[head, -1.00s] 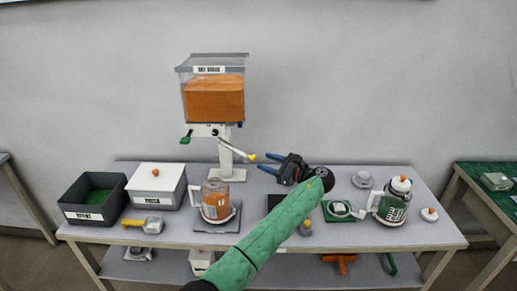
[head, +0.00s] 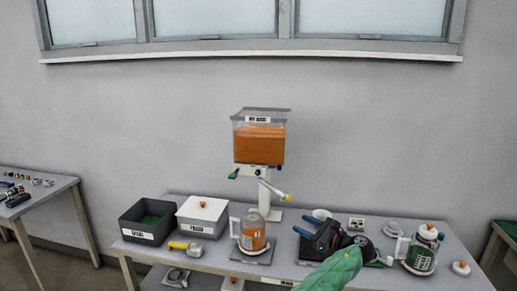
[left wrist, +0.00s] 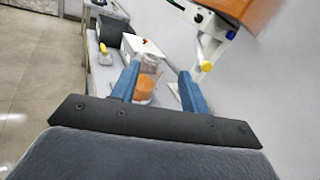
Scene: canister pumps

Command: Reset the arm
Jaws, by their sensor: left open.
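My left gripper (head: 300,225) is open and empty, its two blue fingers pointing left in the head view. My green-sleeved arm comes up from the bottom edge behind it. The gripper is above the right half of the bench (head: 215,265), right of the dispenser's post. The fingers also show in the left wrist view (left wrist: 160,72), apart with nothing gripped. Beyond them there are an orange-filled canister (left wrist: 148,88) and a lever with a yellow knob (left wrist: 206,66). My right gripper is not in view.
The orange-filled dispenser (head: 259,146) stands at the bench's back. A dark bin (head: 143,238), a white box (head: 203,222), a yellow-handled tool (head: 186,248) and the orange canister (head: 252,235) stand to the left. A green-labelled canister (head: 421,258) is at the right.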

